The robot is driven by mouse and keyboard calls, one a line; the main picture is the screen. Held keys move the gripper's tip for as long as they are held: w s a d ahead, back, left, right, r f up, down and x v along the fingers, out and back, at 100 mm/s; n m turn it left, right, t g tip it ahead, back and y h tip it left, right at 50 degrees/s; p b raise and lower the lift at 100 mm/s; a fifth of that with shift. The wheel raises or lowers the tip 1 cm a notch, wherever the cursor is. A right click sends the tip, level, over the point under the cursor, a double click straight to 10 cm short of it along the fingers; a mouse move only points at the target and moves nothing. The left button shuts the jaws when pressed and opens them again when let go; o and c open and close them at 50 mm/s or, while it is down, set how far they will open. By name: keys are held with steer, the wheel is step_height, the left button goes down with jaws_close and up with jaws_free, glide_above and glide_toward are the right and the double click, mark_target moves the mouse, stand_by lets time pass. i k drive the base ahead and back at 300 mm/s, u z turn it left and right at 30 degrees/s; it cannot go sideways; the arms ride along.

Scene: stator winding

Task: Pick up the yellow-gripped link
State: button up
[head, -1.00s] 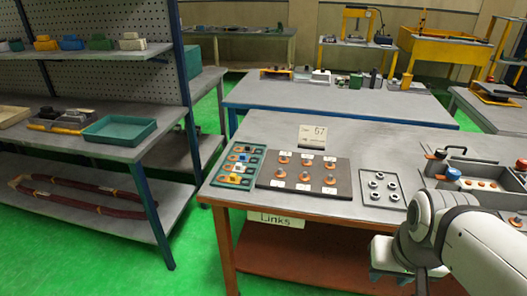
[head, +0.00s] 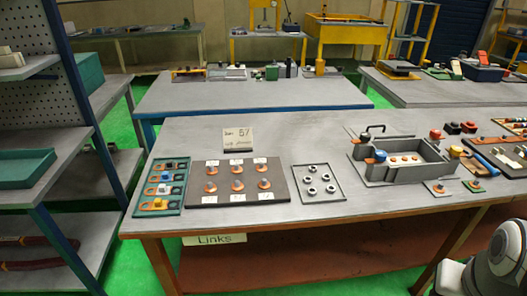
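Several links lie in a row in a teal tray (head: 176,209) at the left end of the near table. Their grips differ in colour. The yellow-gripped link (head: 157,204) appears to be the one nearest the tray's front edge, though it is small in the head view. A white-gripped link (head: 163,190) and a blue-gripped link (head: 165,177) lie behind it, with a dark one (head: 170,165) at the back. My gripper is out of view. Only part of my white arm shows at the lower right, well away from the tray.
Right of the tray are a dark board (head: 225,196) with copper-coloured pieces, a plate of nuts (head: 318,194) and a grey open box (head: 411,174). A shelf unit (head: 75,120) is at the left.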

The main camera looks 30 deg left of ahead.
mark_target(158, 205)
steer(key=z, duration=1.85)
steer(key=k, duration=2.3)
steer(key=u, duration=2.3)
steer(key=i, duration=1.05)
steer(key=u, duration=0.1)
